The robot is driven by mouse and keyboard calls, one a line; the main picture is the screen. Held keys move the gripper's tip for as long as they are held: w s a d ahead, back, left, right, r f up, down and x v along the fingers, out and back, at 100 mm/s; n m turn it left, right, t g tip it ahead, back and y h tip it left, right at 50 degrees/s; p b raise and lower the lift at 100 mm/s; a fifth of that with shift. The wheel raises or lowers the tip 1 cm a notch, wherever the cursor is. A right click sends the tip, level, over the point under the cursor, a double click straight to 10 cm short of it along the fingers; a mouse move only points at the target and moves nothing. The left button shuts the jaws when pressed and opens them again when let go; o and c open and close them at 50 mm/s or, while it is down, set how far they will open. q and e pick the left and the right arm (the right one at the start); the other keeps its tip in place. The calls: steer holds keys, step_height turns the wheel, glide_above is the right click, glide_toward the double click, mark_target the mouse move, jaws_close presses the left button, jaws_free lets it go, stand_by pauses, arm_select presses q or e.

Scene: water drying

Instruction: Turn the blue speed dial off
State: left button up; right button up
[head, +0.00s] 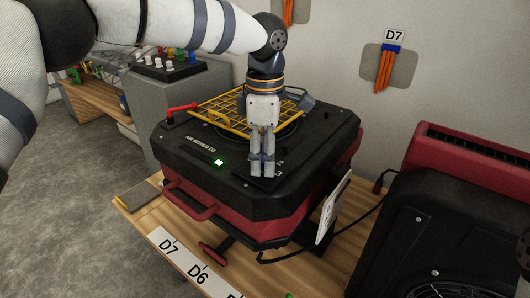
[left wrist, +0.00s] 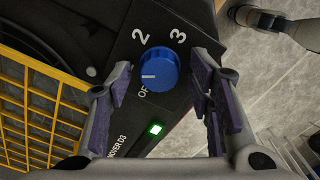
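The blue speed dial (left wrist: 160,65) sits on the black top of the air mover (head: 215,165). In the left wrist view its white pointer mark faces left, near the partly covered OFF lettering. The numbers 2 and 3 show beyond it. My left gripper (head: 262,172) points down over the panel. In the left wrist view its open fingers (left wrist: 161,80) stand on either side of the dial, with visible gaps. In the head view the gripper hides the dial. My right gripper is not in view.
A lit green lamp (left wrist: 155,129) is beside the dial. A yellow grille (head: 213,108) covers the air mover's fan opening. The machine stands on a wooden table (head: 150,220). A second red and black machine (head: 440,225) stands at the right, with a cable between.

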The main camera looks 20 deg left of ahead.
arm_select(q)
steer(key=c, duration=0.8)
steer(key=shift+r, duration=0.1)
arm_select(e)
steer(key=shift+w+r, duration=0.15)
arm_select(q)
steer(key=shift+r+n+p, duration=0.1)
steer(key=shift+n+p, duration=0.35)
steer(key=shift+n, duration=0.65)
steer(key=n, duration=0.2)
steer(key=shift+n+p, duration=0.35)
steer(key=shift+n, duration=0.05)
steer(key=n, duration=0.3)
steer(key=shift+p, duration=0.3)
steer(key=shift+n, duration=1.9)
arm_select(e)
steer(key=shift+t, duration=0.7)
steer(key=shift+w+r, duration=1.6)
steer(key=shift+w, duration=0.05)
arm_select(q)
steer(key=shift+p, duration=0.3)
